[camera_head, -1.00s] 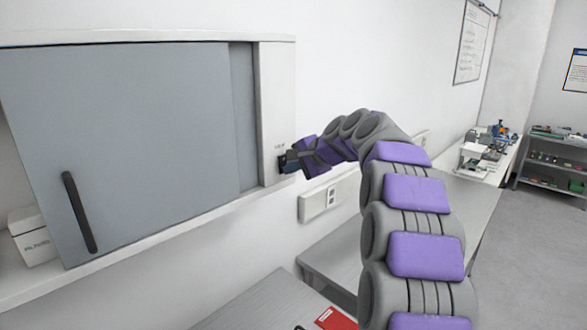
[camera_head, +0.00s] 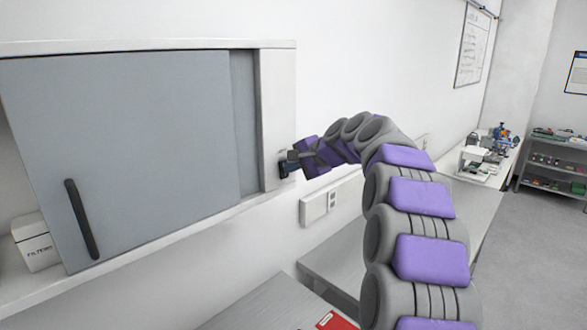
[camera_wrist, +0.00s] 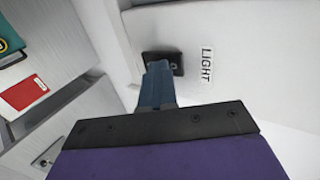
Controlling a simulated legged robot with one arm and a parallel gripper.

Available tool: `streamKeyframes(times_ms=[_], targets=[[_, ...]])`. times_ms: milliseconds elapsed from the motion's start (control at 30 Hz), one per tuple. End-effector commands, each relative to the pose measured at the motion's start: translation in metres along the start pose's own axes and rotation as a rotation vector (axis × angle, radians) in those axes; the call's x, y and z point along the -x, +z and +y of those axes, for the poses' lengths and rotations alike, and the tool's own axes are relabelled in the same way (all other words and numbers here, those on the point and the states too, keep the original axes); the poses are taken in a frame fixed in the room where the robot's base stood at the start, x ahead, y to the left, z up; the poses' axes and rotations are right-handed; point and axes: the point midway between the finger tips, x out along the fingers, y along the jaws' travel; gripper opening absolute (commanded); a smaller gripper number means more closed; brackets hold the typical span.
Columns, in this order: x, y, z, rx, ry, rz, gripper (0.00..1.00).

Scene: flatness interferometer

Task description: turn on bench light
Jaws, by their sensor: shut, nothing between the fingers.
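The bench light switch is a small black plate on the white end panel of the wall cabinet, and it shows in the wrist view (camera_wrist: 176,60) beside a "LIGHT" label (camera_wrist: 207,64). In the head view the dark switch (camera_head: 284,169) sits low on that panel. My gripper (camera_head: 291,162) is shut and empty, with its fingertips at the switch. In the wrist view my gripper's fingers (camera_wrist: 158,68) overlap the left part of the plate. I cannot tell whether they touch it. The switch's rocker is mostly hidden, with a small greenish mark visible beside the fingertips.
The wall cabinet has a grey sliding door (camera_head: 140,140) with a dark handle (camera_head: 82,219). A white box (camera_head: 36,243) stands on its shelf at left. A wall outlet strip (camera_head: 328,202) is below right. A red booklet (camera_head: 335,321) lies on the bench below.

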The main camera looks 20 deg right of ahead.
Motion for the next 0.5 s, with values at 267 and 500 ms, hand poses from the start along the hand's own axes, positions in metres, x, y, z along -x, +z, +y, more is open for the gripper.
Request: streamKeyframes(times_ms=[267,500], targets=[[-0.001,0.001,0.001,0.000,0.001,-0.003,0.00],[0.022,0.001,0.010,-0.001,-0.003,-0.004,0.00]])
